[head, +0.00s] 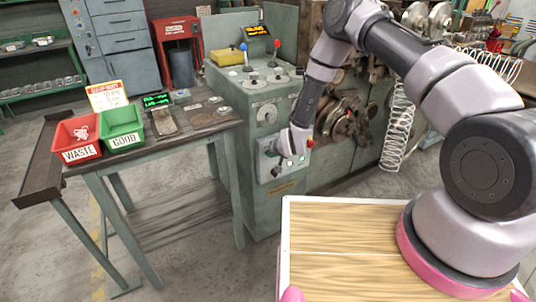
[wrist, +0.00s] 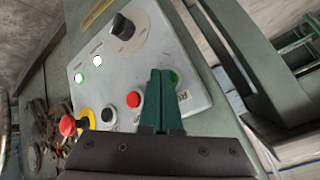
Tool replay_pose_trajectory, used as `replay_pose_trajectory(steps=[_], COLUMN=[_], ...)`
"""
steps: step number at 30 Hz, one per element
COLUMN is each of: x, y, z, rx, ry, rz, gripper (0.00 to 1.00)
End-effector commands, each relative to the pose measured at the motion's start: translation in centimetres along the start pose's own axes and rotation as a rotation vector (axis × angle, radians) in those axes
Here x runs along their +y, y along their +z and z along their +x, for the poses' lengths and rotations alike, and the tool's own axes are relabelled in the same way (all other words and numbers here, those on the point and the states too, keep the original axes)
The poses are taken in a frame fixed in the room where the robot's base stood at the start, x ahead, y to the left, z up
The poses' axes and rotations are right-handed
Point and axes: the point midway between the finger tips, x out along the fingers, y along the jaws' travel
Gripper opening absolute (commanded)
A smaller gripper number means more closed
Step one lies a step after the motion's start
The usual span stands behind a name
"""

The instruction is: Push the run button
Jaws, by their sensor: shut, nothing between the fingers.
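The control panel (wrist: 195,90) is a light grey plate on the front of the green machine; it also shows in the head view (head: 264,162). A green button (wrist: 173,77), likely the run button, sits near the panel's right end in the wrist view, partly hidden behind my fingers.
Beside the green button are a red button (wrist: 133,99), a black button (wrist: 108,115) and a red mushroom button (wrist: 67,125). A table (head: 52,165) with red and green bins stands left.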

Motion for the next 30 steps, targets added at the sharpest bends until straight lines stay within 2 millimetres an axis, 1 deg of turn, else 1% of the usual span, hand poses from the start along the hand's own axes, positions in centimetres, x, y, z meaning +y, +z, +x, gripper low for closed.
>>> replay_pose_trajectory(steps=[13,22,30], x=[-0.1,0.6,0.7], y=[-0.1,0.6,0.7], z=[0.1,-0.9,-1.0], rx=[0.001,0.0,0.001], ry=[0.0,0.0,0.0], rz=[0.0,-0.001,0.0], gripper=[0.0,0.0,0.0])
